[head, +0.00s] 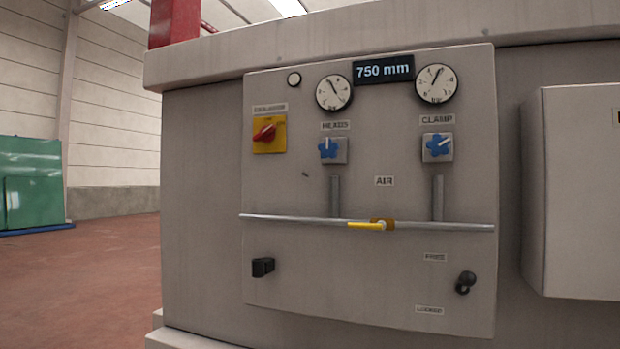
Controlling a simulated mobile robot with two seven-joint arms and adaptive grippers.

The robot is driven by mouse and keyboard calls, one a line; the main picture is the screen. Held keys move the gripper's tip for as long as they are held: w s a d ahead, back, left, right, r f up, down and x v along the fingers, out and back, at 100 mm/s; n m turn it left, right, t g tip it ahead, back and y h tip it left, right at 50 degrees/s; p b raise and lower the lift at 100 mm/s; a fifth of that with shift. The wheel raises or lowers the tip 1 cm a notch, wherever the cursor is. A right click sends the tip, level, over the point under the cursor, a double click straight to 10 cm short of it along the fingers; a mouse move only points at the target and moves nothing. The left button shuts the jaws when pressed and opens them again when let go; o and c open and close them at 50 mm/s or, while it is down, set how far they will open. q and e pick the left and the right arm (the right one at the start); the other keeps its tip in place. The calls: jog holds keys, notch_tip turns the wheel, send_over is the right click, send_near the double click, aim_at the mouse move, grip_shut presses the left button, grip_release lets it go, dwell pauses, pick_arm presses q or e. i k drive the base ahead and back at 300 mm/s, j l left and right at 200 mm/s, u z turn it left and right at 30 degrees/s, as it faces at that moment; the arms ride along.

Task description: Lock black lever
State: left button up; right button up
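The black lever (465,283) is at the lower right of the grey control panel (300,190) in the head view. It has a round black knob at its upper end and tilts slightly down to the left. A small label reading FREE (435,257) is above it, and another label (429,310), too blurred to read surely, is below it. A second black part (263,267), like a blocky handle, sits at the panel's lower left. Neither of my grippers shows in the head view.
A pipe (290,217) with a yellow valve handle (367,226) crosses the panel. Above are two blue knobs (328,148) (438,145), two gauges and a red-yellow switch (268,133). A grey box (580,190) juts out at the right. Open floor (80,285) lies left.

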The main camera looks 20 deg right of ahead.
aim_at(467, 278)
jog(key=l+z, duration=0.15)
jog(key=z, duration=1.05)
